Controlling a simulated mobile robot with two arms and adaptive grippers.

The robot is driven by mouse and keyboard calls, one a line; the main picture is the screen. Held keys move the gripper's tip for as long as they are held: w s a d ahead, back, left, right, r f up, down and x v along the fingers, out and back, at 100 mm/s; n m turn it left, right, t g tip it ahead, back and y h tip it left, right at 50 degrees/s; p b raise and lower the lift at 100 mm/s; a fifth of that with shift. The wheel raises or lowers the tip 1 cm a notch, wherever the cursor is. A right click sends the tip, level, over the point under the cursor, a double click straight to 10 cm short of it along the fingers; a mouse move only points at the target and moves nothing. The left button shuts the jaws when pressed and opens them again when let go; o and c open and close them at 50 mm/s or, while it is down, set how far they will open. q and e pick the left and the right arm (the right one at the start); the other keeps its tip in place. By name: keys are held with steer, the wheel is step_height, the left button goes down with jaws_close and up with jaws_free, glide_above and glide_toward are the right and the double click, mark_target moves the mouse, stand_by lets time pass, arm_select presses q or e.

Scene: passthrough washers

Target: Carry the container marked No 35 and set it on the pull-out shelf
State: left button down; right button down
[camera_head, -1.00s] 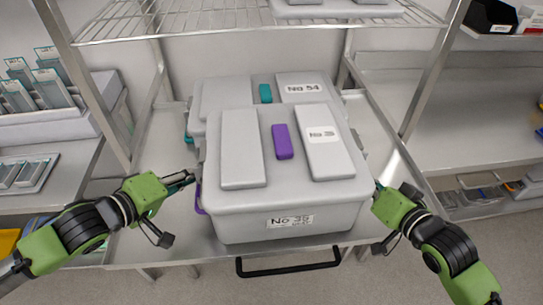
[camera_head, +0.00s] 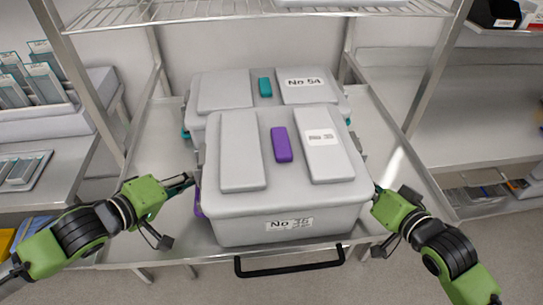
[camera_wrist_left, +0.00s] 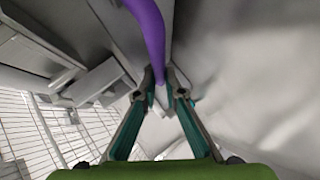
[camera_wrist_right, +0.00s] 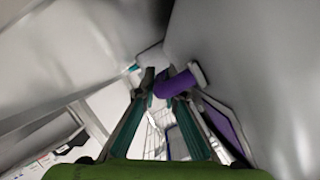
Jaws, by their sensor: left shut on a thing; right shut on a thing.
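The container marked No 35 (camera_head: 237,205) is a grey lidded box with a purple lid tab, level over the front of the pull-out shelf (camera_head: 160,235). I cannot tell whether its underside touches the shelf. My left gripper (camera_head: 190,180) is at its left side, shut on a purple handle (camera_wrist_left: 148,35) that runs between the fingers in the left wrist view. My right gripper (camera_head: 376,188) is at its right side, shut on the other purple handle (camera_wrist_right: 178,84), seen in the right wrist view. The container's underside is hidden.
A similar grey container marked No 54 (camera_head: 225,92) with a teal tab stands right behind. A black pull handle (camera_head: 290,270) is on the shelf's front. Metal posts (camera_head: 435,70) rise at both sides, and a wire shelf (camera_head: 240,12) hangs above the back. Bare shelf shows left and right.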

arm_select(q)
steer(key=shift+f+b, duration=0.75)
steer(key=shift+b, duration=0.05)
arm_select(e)
steer(key=shift+d+f, duration=0.1)
steer(key=shift+f, duration=0.6)
arm_select(q)
steer(key=c, duration=2.4)
jaws_free()
steer(key=shift+f, duration=0.2)
arm_select(e)
steer(key=c, duration=2.4)
jaws_free()
steer(key=shift+f, duration=0.2)
arm_select(q)
steer(key=o, duration=0.3)
arm_select(e)
steer(key=o, duration=0.3)
arm_select(q)
steer(key=shift+s+r, duration=0.15)
arm_select(e)
steer(key=shift+s+r, duration=0.1)
steer(key=shift+s, duration=0.05)
arm_select(q)
steer(key=shift+s, duration=0.1)
steer(key=shift+v, duration=3.1)
steer(key=shift+s+a+r, duration=0.2)
steer(key=shift+s+a, duration=0.25)
steer(key=shift+a, duration=0.05)
